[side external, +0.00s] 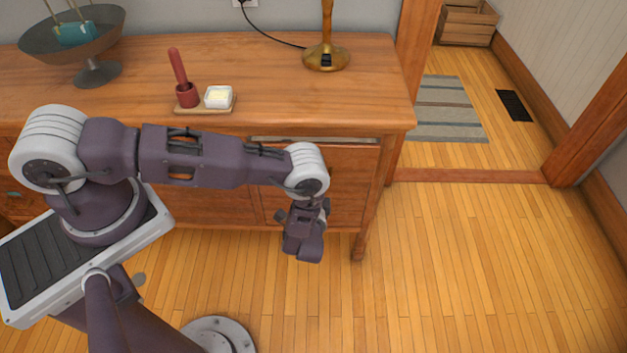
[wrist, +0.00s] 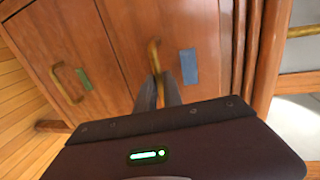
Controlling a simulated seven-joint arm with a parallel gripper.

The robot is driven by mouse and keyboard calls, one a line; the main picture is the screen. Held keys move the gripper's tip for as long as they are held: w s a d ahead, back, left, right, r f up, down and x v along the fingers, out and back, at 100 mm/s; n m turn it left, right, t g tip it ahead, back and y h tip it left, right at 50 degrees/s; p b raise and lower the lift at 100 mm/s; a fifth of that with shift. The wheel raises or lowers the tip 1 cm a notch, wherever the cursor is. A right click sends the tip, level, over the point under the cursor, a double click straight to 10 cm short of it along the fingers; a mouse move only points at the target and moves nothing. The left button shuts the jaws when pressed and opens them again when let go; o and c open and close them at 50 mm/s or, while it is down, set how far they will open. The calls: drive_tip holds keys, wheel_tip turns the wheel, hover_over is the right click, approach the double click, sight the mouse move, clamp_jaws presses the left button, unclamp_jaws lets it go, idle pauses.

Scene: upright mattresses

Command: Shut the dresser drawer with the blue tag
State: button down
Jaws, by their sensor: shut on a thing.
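The wooden dresser (side external: 352,70) stands against the wall. In the wrist view a blue tag (wrist: 188,67) is on a wooden front, beside an upright brass handle (wrist: 154,57). My gripper (wrist: 163,88) is at this handle, its dark fingers shut on it. In the side view my gripper (side external: 303,232) hangs before the dresser's right-hand fronts; the fingertips, handle and blue tag are hidden there. A pale strip (side external: 315,140) shows below the top's right front edge. How far the tagged drawer stands out is unclear.
Another front bears a green tag (wrist: 85,79) and brass handle (wrist: 66,83). The floor at right is clear.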

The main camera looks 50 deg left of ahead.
drive_tip(key=shift+r+x, duration=0.15)
drive_tip(key=shift+x, duration=0.55)
drive_tip(key=shift+r+x, duration=0.15)
drive_tip(key=shift+x, duration=0.55)
drive_tip(key=c, duration=1.5)
unclamp_jaws()
drive_tip(key=shift+w, duration=0.1)
